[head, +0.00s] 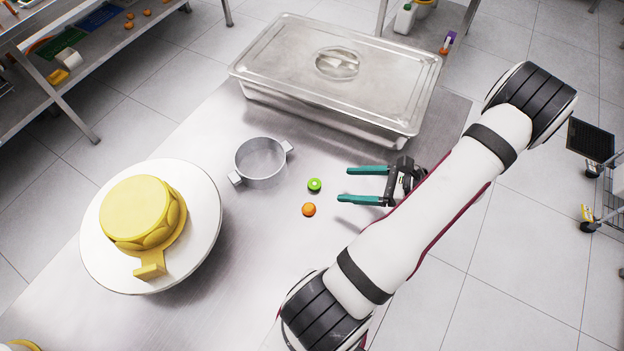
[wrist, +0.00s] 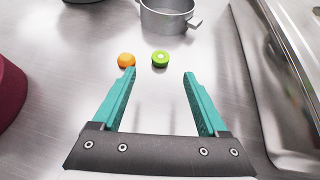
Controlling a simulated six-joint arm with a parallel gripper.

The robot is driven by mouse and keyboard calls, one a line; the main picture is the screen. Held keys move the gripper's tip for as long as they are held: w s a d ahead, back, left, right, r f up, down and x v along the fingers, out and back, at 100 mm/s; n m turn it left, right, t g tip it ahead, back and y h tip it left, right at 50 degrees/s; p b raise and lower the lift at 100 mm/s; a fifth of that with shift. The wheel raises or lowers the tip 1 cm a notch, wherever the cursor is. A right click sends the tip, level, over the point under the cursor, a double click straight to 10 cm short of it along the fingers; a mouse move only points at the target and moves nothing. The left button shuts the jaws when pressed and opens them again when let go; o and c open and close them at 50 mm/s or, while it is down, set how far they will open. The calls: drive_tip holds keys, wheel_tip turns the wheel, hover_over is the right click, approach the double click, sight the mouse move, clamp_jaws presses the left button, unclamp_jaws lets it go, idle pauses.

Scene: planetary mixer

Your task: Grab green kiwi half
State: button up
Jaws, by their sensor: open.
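The green kiwi half (head: 314,185) lies on the steel table, with a pale centre on its top. It also shows in the wrist view (wrist: 160,58), beyond the fingertips and between their lines. My gripper (head: 342,184) has teal fingers and is open and empty, to the right of the kiwi half in the head view. In the wrist view my gripper (wrist: 159,72) points toward the kiwi half, with a gap still between them.
An orange fruit (head: 309,209) lies beside the kiwi half, close to one fingertip's line. A metal pot (head: 261,162) stands behind the kiwi half. A large lidded steel pan (head: 290,65) borders one side. A yellow mould (head: 140,212) sits on a white round stand (head: 100,262).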

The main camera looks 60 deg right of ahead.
sight(315, 184)
drive_tip(key=x, duration=0.8)
drive_tip(key=shift+w+f, duration=0.2)
drive_tip(key=shift+w, duration=0.05)
clamp_jaws()
